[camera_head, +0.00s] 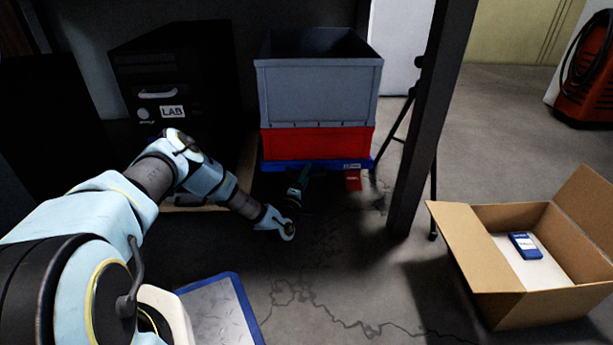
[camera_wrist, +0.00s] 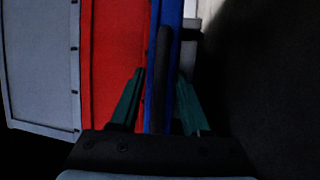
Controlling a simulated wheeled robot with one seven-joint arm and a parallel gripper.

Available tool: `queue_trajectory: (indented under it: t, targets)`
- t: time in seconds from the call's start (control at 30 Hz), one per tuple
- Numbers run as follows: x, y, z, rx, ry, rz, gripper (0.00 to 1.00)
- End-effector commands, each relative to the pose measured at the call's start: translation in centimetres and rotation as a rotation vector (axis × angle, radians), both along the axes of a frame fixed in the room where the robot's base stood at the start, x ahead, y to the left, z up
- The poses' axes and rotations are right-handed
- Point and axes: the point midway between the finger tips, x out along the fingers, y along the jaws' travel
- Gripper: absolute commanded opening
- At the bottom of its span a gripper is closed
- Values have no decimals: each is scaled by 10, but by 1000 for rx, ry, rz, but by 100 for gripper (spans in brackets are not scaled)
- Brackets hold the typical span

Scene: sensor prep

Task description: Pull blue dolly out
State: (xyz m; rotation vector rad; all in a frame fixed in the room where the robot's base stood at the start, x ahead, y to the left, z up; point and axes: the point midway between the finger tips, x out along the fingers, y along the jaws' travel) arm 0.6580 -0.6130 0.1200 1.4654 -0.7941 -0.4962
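The blue dolly (camera_head: 345,164) is low on the floor under a red crate (camera_head: 315,143), with a grey crate (camera_head: 318,95) stacked on top. Only a thin front edge of the dolly shows. My gripper (camera_head: 298,190) is low in front of the dolly's front edge, left of its middle. In the wrist view, the two green fingers (camera_wrist: 158,98) are apart, and the dolly's blue edge (camera_wrist: 172,45) runs between them, with a dark bar in front of it. I cannot tell whether the fingers touch it.
A black cabinet marked LAB (camera_head: 172,75) stands at left. A dark post (camera_head: 425,130) and tripod are right of the dolly. An open cardboard box (camera_head: 485,280) holds a blue device (camera_head: 525,246). A blue-rimmed grey plate (camera_head: 215,310) is at the front.

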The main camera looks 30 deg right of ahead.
Motion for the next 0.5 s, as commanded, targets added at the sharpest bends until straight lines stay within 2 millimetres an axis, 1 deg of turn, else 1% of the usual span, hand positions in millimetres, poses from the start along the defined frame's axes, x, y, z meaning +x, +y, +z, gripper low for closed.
queue_trajectory:
  t: [0.03,0.07,0.37,0.4,0.5]
  targets:
    - [0,0,0,0,0,0,40]
    - [0,0,0,0,0,0,36]
    - [0,0,0,0,0,0,2]
    - [0,0,0,0,0,0,0]
    - [0,0,0,0,0,0,0]
